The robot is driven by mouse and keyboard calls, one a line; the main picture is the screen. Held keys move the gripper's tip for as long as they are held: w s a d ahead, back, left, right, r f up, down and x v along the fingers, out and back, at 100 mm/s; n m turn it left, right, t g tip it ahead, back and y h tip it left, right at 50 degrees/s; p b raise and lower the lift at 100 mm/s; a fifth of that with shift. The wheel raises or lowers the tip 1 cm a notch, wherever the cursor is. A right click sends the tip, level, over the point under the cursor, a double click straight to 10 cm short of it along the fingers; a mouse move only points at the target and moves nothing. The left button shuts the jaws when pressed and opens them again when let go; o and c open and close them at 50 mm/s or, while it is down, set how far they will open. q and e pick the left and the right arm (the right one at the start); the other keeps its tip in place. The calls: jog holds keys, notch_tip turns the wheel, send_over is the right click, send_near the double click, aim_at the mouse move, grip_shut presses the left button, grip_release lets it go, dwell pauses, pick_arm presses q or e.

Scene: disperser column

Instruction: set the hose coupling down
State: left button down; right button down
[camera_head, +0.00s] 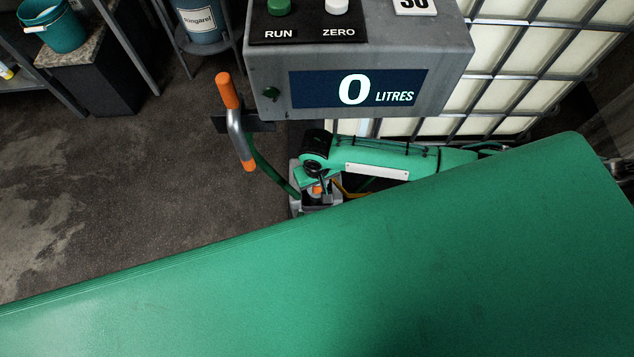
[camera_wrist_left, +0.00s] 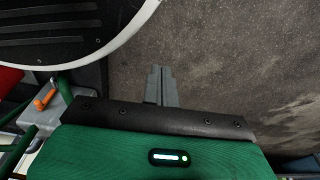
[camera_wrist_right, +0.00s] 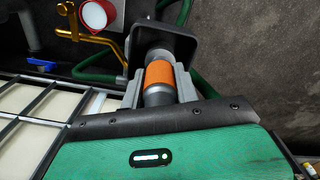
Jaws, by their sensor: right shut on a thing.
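The hose coupling (camera_wrist_right: 158,77), a metal piece with an orange band, stands between the grey fingers of my right gripper (camera_wrist_right: 160,90) in the right wrist view. My right gripper is shut on it. The coupling's far end meets a dark grey bracket or cup (camera_wrist_right: 185,44); I cannot tell whether it is seated in it. In the head view the coupling's orange band (camera_head: 316,188) shows small beside my green right arm, partly hidden. My left gripper (camera_wrist_left: 161,86) shows only in the left wrist view, its fingers together over bare floor, holding nothing visible.
The grey meter box (camera_head: 360,60) reads 0 litres. A caged white tank (camera_head: 545,60) stands behind. A large green surface blocks the lower head view.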

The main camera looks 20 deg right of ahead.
jog(key=c, duration=1.1)
grip_release()
jog(key=shift+o, duration=0.2)
notch_tip(320, 180, up, 2)
jog(key=shift+r, duration=0.15)
notch_tip(320, 180, up, 4)
jog(key=shift+r+p, duration=0.1)
jog(key=shift+p, duration=0.25)
jog(key=shift+r, duration=0.6)
pick_arm(q)
jog(key=shift+s+a+f, duration=0.2)
jog(key=shift+s+f, duration=0.25)
jog(key=shift+f, duration=0.05)
jog(key=shift+s+a+f, duration=0.15)
jog(key=shift+s+f, duration=0.3)
jog(key=shift+f, duration=0.05)
jog(key=shift+w, duration=0.15)
